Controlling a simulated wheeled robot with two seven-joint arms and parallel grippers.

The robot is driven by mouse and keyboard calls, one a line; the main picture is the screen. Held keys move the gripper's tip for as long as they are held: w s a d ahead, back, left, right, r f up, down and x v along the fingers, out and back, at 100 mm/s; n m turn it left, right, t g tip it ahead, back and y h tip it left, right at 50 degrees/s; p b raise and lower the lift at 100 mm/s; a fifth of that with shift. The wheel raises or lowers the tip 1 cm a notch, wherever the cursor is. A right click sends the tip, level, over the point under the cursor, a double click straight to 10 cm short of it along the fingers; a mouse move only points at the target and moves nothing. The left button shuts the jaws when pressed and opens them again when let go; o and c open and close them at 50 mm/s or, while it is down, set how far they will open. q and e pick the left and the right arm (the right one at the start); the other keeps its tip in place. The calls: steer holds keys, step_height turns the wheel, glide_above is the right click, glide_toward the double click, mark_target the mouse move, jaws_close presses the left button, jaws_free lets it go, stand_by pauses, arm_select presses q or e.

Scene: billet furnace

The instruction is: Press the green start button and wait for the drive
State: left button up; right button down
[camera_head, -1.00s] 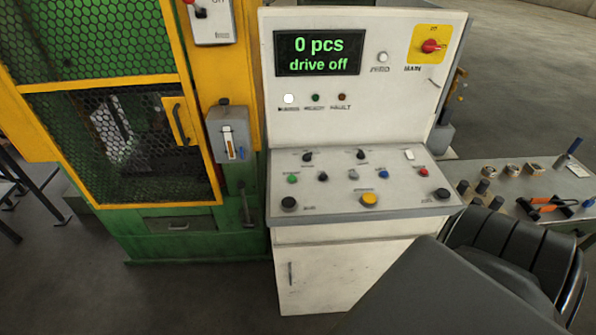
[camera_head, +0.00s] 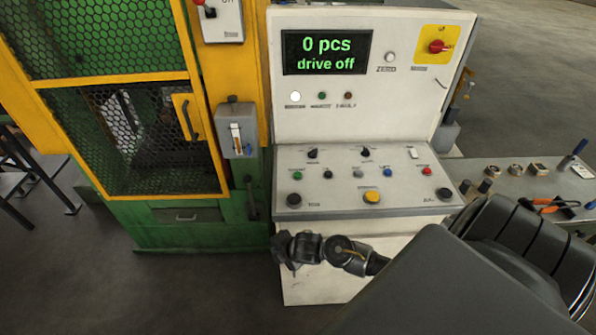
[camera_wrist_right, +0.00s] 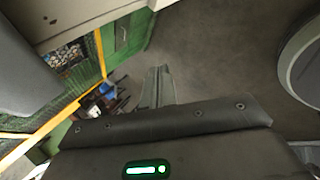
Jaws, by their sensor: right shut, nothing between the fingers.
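The green start button (camera_head: 297,174) sits at the left of the upper button row on the console's sloped panel (camera_head: 325,198). The display (camera_head: 326,51) above it reads "0 pcs" and "drive off". My right gripper (camera_head: 283,248) is in front of the console's white cabinet, below the panel's front edge and apart from the green button. It is shut and empty. In the right wrist view its fingers (camera_wrist_right: 157,86) show against the grey floor, and the button is not in that view. My left gripper is not in view.
Beside the green button are black, blue and red (camera_head: 427,171) controls, with a yellow button (camera_head: 372,197) in front. A red main switch (camera_head: 437,46) is at the upper right. A green and yellow machine cage (camera_head: 150,195) stands left. A side table (camera_head: 500,170) holds tools.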

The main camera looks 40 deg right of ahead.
steer(key=w+r+n+t, duration=0.2)
steer(key=w+r+n, duration=0.3)
steer(key=r+n, duration=0.55)
step_height(320, 180, up, 14)
steer(key=n, duration=1.7)
glide_above(300, 176)
steer(key=shift+d+r+h+p, duration=0.1)
steer(key=shift+h+p, duration=0.25)
steer(key=shift+h, duration=0.05)
steer(key=shift+m, duration=0.25)
step_height(300, 176, down, 8)
steer(key=b, duration=0.5)
steer(key=shift+r, duration=0.15)
steer(key=shift+f+b, duration=0.6)
steer(key=shift+b, duration=0.1)
